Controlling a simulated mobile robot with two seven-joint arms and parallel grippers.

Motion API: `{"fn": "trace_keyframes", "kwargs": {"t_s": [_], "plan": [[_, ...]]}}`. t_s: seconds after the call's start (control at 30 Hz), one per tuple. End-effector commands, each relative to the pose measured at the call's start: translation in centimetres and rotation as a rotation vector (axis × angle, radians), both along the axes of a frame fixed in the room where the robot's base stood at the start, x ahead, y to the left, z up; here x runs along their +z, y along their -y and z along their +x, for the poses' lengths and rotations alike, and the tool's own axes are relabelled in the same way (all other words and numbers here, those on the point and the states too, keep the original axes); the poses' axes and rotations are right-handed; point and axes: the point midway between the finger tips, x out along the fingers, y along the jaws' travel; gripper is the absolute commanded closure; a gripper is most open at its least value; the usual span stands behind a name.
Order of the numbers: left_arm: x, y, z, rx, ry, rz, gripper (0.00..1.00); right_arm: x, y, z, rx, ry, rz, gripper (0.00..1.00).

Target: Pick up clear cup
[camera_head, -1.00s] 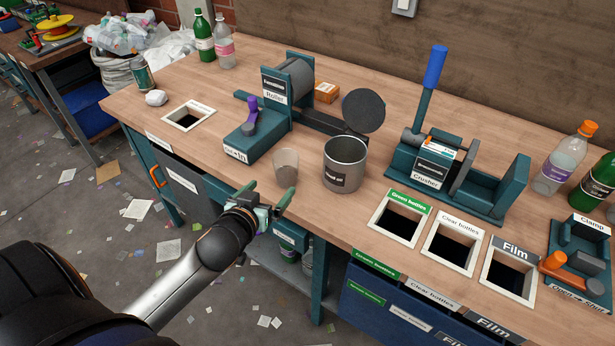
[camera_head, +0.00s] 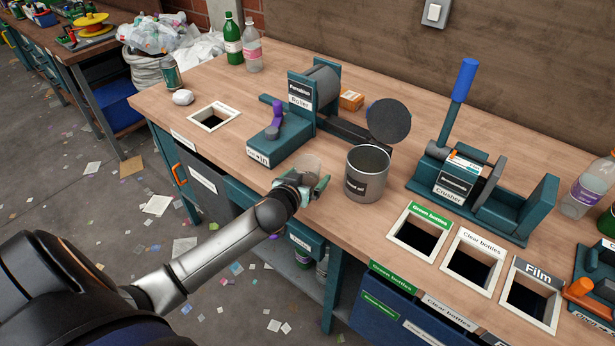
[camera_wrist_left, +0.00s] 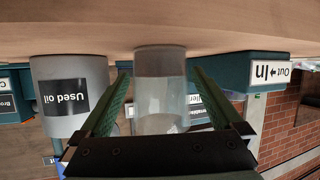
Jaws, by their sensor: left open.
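The clear cup (camera_head: 308,164) stands on the workbench near its front edge, just left of the grey used-oil can. My left gripper (camera_head: 304,184) is at the cup in the head view and hides most of its lower part. In the left wrist view, which is upside down, the cup (camera_wrist_left: 160,90) stands between the two green fingers of the open left gripper (camera_wrist_left: 165,92). I cannot tell whether the fingers touch it. My right gripper is not in view.
The used-oil can (camera_head: 366,175) stands close on the cup's right. The roller machine (camera_head: 290,140) is behind and left. A crusher (camera_head: 470,190) and labelled bin openings (camera_head: 420,230) lie to the right. A square hole (camera_head: 213,118) is at the left.

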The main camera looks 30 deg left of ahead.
Motion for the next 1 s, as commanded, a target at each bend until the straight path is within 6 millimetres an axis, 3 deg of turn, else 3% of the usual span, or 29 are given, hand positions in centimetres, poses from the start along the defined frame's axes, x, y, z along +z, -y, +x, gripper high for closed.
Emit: {"fn": "trace_keyframes", "kwargs": {"t_s": [0.3, 1.0], "plan": [[-0.17, -0.11, 0.42, 0.0, 0.0, -0.001, 0.0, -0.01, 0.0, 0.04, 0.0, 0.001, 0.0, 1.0], [-0.19, -0.08, 0.39, 0.0, -0.001, -0.001, 0.79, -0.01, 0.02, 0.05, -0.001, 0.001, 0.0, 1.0]]}}
